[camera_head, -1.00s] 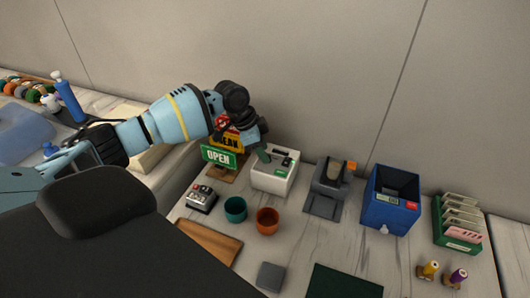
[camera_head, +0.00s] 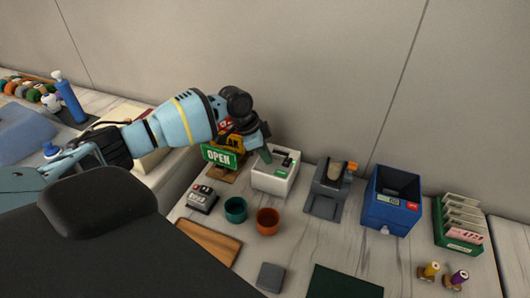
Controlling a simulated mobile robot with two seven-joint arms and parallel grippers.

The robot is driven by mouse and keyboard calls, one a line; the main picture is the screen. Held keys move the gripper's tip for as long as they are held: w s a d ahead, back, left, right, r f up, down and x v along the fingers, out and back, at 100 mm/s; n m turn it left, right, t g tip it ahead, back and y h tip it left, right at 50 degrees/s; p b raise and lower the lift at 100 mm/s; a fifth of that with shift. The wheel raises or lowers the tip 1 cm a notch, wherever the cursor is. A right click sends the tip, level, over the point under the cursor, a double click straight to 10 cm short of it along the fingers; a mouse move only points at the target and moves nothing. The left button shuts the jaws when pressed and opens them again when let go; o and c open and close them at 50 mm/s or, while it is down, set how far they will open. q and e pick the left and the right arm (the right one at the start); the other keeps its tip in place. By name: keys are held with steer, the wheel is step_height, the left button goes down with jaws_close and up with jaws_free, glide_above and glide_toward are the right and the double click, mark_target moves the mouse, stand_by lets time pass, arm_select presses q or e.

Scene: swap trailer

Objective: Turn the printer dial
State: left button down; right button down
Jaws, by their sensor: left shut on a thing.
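The printer (camera_head: 272,182) is a small white box with a dark slot and green marks, standing against the back wall in the middle of the head view. My left arm reaches in from the left, and its gripper (camera_head: 264,154) points down at the printer's top left corner. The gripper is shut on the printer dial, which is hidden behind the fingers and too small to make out. How far the dial is turned cannot be seen. My right gripper is not in view.
A green OPEN sign (camera_head: 220,157) stands close left of the printer, partly behind my wrist. A card terminal (camera_head: 202,198), a teal cup (camera_head: 235,209) and an orange cup (camera_head: 268,221) are in front. A grey machine (camera_head: 328,190) and a blue bin (camera_head: 391,206) stand to the right.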

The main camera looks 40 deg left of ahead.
arm_select(q)
steer(key=shift+f+m, duration=0.1)
steer(key=shift+m, duration=0.5)
steer(key=shift+w+m+g+h+b, duration=0.15)
steer(key=shift+m+g+h+b, duration=0.3)
steer(key=shift+m, duration=0.65)
steer(key=m+g+b, duration=0.1)
steer(key=m, duration=0.3)
steer(key=shift+w+g, duration=0.15)
steer(key=shift+g, duration=0.2)
steer(key=shift+a+m+g+b, duration=0.1)
steer(key=shift+m+g+b, duration=0.45)
steer(key=shift+m, duration=0.55)
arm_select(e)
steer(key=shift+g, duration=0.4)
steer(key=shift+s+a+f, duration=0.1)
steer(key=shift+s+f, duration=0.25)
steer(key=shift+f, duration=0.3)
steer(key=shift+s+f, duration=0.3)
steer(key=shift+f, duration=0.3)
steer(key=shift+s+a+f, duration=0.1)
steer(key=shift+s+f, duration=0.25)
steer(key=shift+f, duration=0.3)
arm_select(q)
steer(key=shift+w, duration=0.1)
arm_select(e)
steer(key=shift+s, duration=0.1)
arm_select(q)
steer(key=c, duration=1.3)
jaws_free()
